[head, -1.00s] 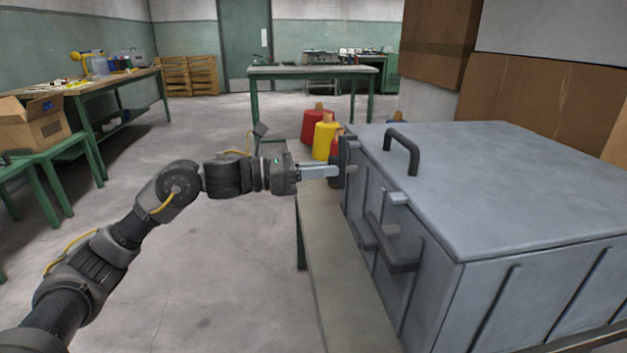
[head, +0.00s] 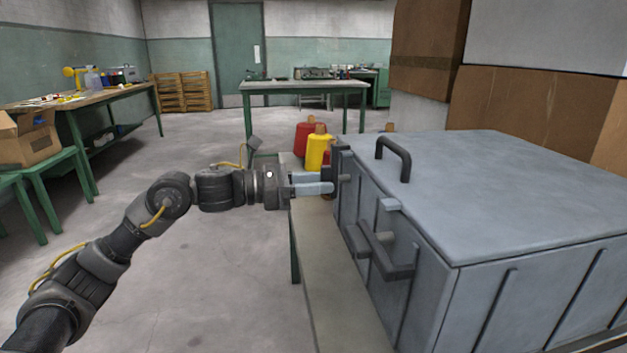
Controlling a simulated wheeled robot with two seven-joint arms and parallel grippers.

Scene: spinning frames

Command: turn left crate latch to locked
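A large grey-blue crate (head: 500,190) stands on the right of the head view, lid closed. A dark latch (head: 346,160) sits at the far left end of its near side face. My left gripper (head: 328,183) reaches it from the left, its two pale fingers level and one above the other. The fingertips are at the latch and partly merge with its dark parts, so I cannot tell whether they are closed on it. The latch's exact angle is also unclear. My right gripper is not in view.
Another handle (head: 394,151) stands on the lid. Red (head: 303,140) and yellow (head: 318,152) containers stand behind the latch. The floor (head: 190,280) at left is open.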

